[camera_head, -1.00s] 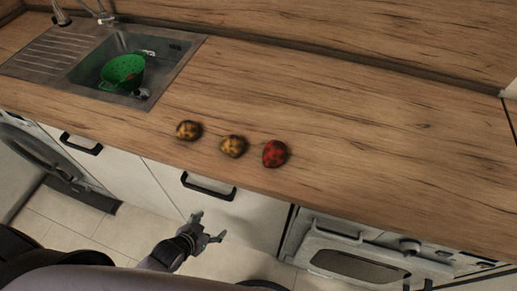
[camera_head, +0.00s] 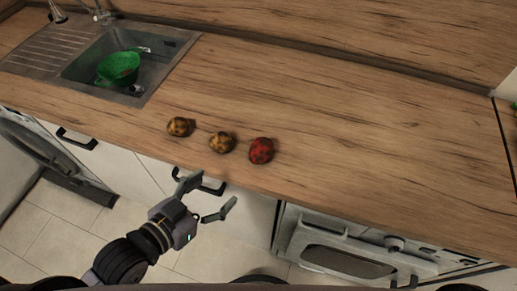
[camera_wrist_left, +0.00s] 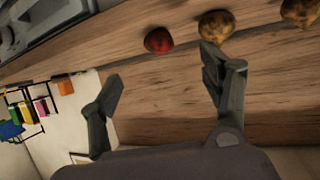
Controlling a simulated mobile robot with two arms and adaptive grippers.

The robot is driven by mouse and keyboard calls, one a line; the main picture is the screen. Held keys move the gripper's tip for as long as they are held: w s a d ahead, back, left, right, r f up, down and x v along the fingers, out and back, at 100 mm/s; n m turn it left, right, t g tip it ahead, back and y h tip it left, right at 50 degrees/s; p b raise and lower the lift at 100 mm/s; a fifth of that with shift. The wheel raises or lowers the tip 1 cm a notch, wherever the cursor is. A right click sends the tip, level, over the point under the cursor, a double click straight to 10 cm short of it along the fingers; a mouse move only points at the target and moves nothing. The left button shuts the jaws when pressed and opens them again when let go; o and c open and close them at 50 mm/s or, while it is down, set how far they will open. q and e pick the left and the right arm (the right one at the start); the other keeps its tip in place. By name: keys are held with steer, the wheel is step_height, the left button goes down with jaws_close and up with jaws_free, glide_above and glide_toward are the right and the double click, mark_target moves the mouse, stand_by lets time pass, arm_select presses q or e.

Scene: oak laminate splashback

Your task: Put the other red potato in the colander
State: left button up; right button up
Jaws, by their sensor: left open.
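A red potato (camera_head: 261,150) lies on the wooden worktop near its front edge, at the right end of a short row. It also shows in the left wrist view (camera_wrist_left: 158,41), beyond the gap between my fingers. My left gripper (camera_head: 211,199) is open and empty, in front of the worktop and nearer to me than the potatoes. The green colander (camera_head: 119,68) sits in the sink at the upper left. Something reddish (camera_head: 126,73) shows inside it, too small to tell clearly. My right gripper is in neither view.
Two yellow-brown potatoes (camera_head: 181,127) (camera_head: 221,142) lie left of the red one, close together. The steel sink (camera_head: 152,85) is set into the worktop, with a tap (camera_head: 101,12) behind. The worktop (camera_head: 370,135) to the right is clear. Drawer handles project below the front edge.

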arm_select(q)
steer(key=r, duration=0.1)
steer(key=b, duration=0.4)
glide_toward(254, 158)
steer(key=p+x, duration=0.1)
steer(key=x, duration=0.4)
steer(key=shift+w+f, duration=0.2)
steer(key=shift+w, duration=0.1)
steer(key=shift+w+d+f+p, duration=0.2)
steer(key=shift+w+d+p, duration=0.1)
steer(key=shift+w, duration=0.1)
steer(key=p+x, duration=0.1)
steer(key=x, duration=0.3)
steer(key=shift+w+d, duration=0.2)
steer(key=shift+d, duration=0.05)
steer(key=shift+w+d+f, duration=0.1)
steer(key=shift+w+f, duration=0.05)
steer(key=shift+w, duration=0.05)
steer(key=shift+c, duration=0.2)
